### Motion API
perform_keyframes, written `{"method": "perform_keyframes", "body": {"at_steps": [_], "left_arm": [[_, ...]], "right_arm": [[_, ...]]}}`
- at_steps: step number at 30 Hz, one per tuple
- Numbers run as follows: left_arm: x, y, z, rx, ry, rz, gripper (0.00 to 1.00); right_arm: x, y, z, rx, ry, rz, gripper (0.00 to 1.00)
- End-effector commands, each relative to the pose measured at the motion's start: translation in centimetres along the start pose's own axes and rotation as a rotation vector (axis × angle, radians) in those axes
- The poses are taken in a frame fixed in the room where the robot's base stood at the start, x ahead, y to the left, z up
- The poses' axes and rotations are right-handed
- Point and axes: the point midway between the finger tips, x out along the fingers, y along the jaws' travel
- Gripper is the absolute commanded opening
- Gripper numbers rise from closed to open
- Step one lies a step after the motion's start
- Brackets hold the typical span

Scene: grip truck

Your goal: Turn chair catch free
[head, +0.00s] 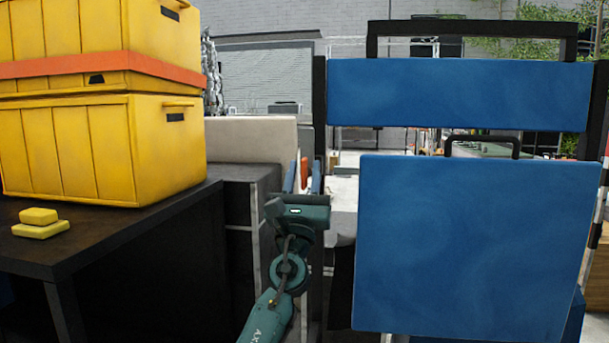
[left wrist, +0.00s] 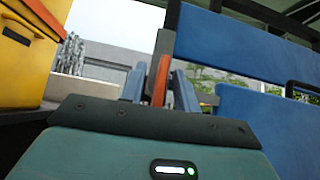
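A folding chair with a blue back panel (head: 460,95), a black frame and a large blue seat panel (head: 470,245) stands upright at the right. A narrow orange piece, seemingly the catch (head: 304,172), shows beside the chair's left post. In the left wrist view the orange catch (left wrist: 161,80) stands upright in front of the dark post. My left gripper (head: 303,180) is open, its blue-grey fingers one on each side of the catch. Gaps show between the catch and both fingers (left wrist: 160,88). The catch's lower end is hidden. My right gripper is out of view.
Yellow crates (head: 150,150) with an orange band stand stacked on a dark table (head: 150,232) at the left. Small yellow blocks (head: 40,222) lie near its edge. My left arm is in the narrow space between table and chair.

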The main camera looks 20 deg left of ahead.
Motion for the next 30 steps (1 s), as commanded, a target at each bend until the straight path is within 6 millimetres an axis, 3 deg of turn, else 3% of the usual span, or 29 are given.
{"method": "perform_keyframes", "body": {"at_steps": [7,11,24,30], "left_arm": [[-0.1,0.0,0.0,0.001,-0.001,-0.001,0.31],[-1.3,0.0,-0.1,0.001,0.0,-0.002,0.31],[-10.7,0.0,-0.2,0.001,0.001,-0.002,0.31],[-12.8,0.0,-0.1,0.001,0.0,0.0,0.31]], "right_arm": [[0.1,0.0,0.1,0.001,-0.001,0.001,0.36],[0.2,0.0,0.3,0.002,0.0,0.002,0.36],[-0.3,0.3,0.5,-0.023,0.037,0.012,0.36],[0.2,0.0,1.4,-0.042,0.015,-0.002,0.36]]}}
